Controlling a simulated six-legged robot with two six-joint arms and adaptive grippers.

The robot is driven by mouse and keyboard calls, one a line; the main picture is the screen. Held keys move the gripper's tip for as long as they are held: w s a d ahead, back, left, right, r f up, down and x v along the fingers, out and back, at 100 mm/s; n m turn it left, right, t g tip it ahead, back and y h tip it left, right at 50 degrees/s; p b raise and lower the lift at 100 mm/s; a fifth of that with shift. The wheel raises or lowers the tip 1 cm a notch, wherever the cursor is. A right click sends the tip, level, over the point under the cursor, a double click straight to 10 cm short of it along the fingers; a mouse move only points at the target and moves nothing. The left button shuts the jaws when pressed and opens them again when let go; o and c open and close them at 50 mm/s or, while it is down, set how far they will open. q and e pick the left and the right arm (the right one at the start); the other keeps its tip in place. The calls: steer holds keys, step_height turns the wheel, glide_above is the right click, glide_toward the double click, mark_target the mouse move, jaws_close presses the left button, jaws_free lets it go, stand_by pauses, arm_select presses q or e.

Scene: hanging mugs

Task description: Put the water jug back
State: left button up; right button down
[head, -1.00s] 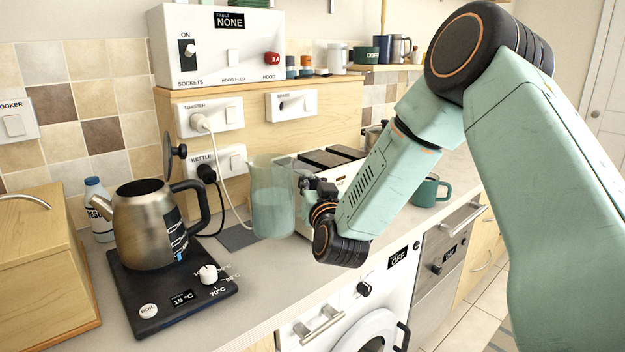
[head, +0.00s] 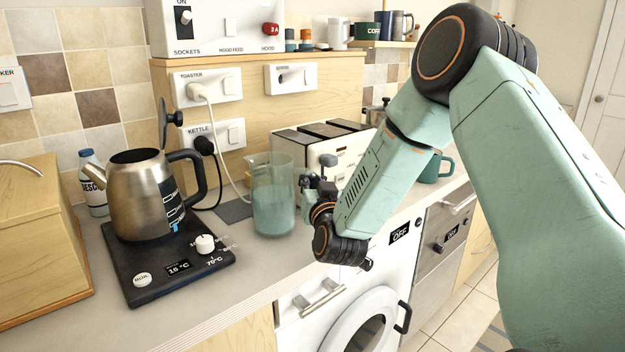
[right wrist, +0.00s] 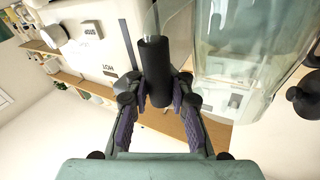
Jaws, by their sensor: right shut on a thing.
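The water jug (head: 272,205) is a clear, greenish container with pale liquid in its lower part. It is upright over the counter in front of the toaster, and I cannot tell whether its base touches the counter. My right gripper (head: 318,190) is at the jug's right side, shut on its dark handle. The right wrist view shows the jug (right wrist: 238,65) close up and the dark cylindrical handle (right wrist: 155,60) between the fingers of my right gripper (right wrist: 157,90). My left gripper is not in view.
A metal kettle (head: 140,200) stands on its black base (head: 165,265) left of the jug. A white toaster (head: 345,150) is behind, with a grey mat (head: 233,211) beside the jug. A green mug (head: 436,168) is further right. The front counter (head: 235,285) is clear.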

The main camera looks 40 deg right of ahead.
steer(key=shift+s+a+r, duration=0.1)
steer(key=shift+s+r, duration=0.05)
steer(key=shift+r, duration=0.1)
steer(key=shift+f, duration=0.45)
steer(key=c, duration=1.1)
jaws_free()
steer(key=shift+f, duration=0.15)
steer(key=shift+s, duration=0.1)
